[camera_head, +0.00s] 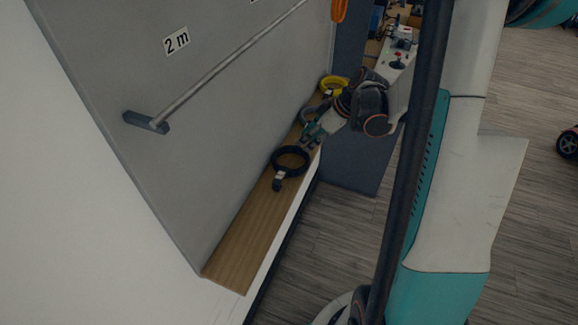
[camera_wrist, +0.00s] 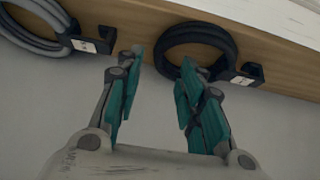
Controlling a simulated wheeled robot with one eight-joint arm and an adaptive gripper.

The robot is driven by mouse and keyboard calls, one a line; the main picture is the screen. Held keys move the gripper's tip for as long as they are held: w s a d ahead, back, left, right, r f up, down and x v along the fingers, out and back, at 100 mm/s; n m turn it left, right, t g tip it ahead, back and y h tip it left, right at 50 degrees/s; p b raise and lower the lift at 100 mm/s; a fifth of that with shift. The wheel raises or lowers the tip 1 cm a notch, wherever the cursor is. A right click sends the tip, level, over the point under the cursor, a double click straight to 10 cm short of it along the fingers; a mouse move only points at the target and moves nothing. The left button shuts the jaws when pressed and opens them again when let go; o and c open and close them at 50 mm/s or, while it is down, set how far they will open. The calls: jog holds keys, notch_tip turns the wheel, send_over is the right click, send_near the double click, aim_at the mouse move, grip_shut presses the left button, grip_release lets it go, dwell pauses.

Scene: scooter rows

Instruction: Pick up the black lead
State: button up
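The black lead (camera_head: 291,160) is a coiled black ring with a dark plug and a white tag, lying on the wooden shelf. In the wrist view the black lead (camera_wrist: 208,36) lies just beyond my fingertips, toward the right finger, its plug end to the right. My gripper (camera_head: 314,133) is above the shelf, just past the coil in the head view. In the wrist view my gripper (camera_wrist: 157,88) has its two teal fingers spread apart with nothing between them. The right finger overlaps the near edge of the coil in the picture; I cannot tell whether they touch.
A grey lead (camera_wrist: 42,22) lies left of the black one in the wrist view. A yellow lead (camera_head: 334,83) is farther along the shelf (camera_head: 243,240). A grey wall with a metal rail (camera_head: 230,62) rises behind the shelf. The near shelf end is clear.

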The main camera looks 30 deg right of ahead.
aim_at(298, 147)
jog(key=b+x, duration=0.2)
jog(key=x, duration=0.3)
jog(key=shift+w+a+f, duration=0.1)
jog(key=shift+w+f, duration=0.1)
jog(key=shift+f, duration=0.15)
grip_shut()
